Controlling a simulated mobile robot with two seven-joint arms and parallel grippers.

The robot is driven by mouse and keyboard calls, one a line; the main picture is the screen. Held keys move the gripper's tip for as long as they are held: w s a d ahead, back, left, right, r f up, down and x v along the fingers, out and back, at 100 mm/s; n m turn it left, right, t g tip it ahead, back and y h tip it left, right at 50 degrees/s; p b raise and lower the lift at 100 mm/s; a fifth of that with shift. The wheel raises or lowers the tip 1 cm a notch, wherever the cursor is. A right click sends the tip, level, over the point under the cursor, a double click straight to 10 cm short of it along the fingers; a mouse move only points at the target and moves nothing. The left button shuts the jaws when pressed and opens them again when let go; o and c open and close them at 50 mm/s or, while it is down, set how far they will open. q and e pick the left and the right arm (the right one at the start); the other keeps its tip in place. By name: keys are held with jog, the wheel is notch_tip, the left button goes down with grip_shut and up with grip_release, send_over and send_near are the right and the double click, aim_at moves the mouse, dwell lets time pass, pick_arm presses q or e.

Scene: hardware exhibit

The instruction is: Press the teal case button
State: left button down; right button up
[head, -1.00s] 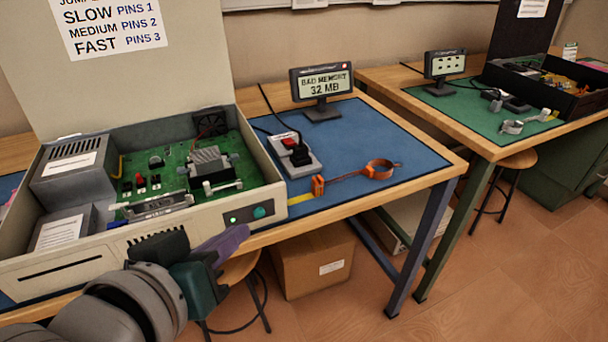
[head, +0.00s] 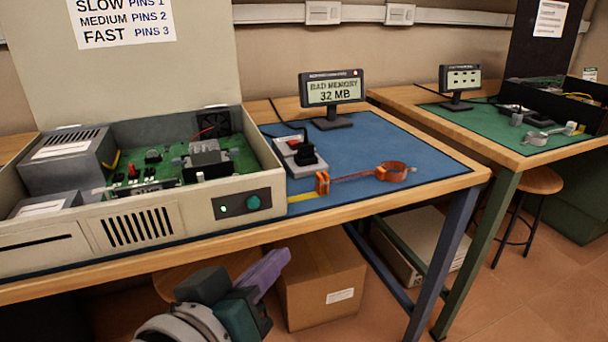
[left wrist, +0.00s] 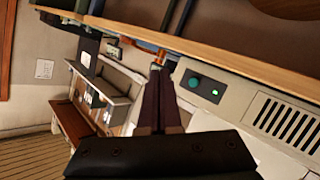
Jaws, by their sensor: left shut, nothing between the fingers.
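The teal case button (head: 253,202) is round and sits on a dark panel at the right end of the beige case's (head: 60,240) front, beside a lit green light (head: 223,208). It also shows in the left wrist view (left wrist: 194,82), right of my fingers. My left gripper (head: 283,257) has purple fingers and is shut and empty. In the head view it is below the button and the table's front edge, apart from both. In the left wrist view its fingertips (left wrist: 160,72) are together. My right gripper is not in view.
The case is open, with a green circuit board (head: 240,160) inside. A blue mat (head: 400,150) holds a switch box (head: 286,155), an orange strap (head: 393,173) and a display (head: 333,90) reading "BAD MEMORY 32 MB". A cardboard box (head: 320,280) stands under the table.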

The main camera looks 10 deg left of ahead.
aim_at(254, 203)
pick_arm(q)
jog(key=shift+w+a+b, duration=0.45)
jog(key=shift+w+a, duration=0.35)
jog(key=shift+w, duration=0.4)
jog(key=shift+w+a+b, duration=0.5)
jog(key=shift+w+a, duration=0.3)
jog(key=shift+w, duration=0.35)
jog(key=shift+w+a+b, duration=0.45)
jog(key=shift+w+a, duration=0.35)
jog(key=shift+w, duration=0.4)
jog(key=shift+w, duration=0.1)
jog(key=shift+w+a, duration=0.25)
jog(key=shift+w+a, duration=0.25)
jog(key=shift+w, duration=0.1)
jog(key=shift+s+d, duration=0.1)
jog(key=shift+s+d+r+p, duration=0.1)
jog(key=shift+s+d+p, duration=0.15)
jog(key=shift+s+p, duration=0.1)
jog(key=shift+s+d, duration=0.15)
jog(key=shift+s, duration=0.1)
dwell(0.3)
